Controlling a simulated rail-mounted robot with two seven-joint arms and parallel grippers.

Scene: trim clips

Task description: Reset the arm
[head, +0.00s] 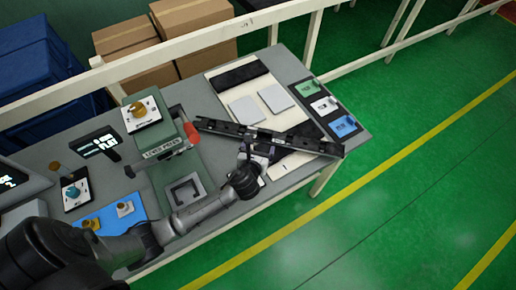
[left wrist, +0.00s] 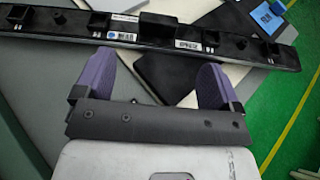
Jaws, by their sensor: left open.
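My left gripper (head: 258,153) reaches over the table from the lower left in the head view. In the left wrist view its two purple fingers (left wrist: 153,78) are spread wide with nothing between them. A long black trim bar (head: 222,127) with clips and labels lies diagonally across the table, just beyond the fingertips. It crosses the top of the left wrist view (left wrist: 225,47). I cannot tell whether the fingers touch it. My left arm hides part of the table. My right gripper does not show.
Cardboard boxes (head: 190,22) and a pale rail (head: 205,37) stand behind. Green floor (head: 420,150) is clear at right.

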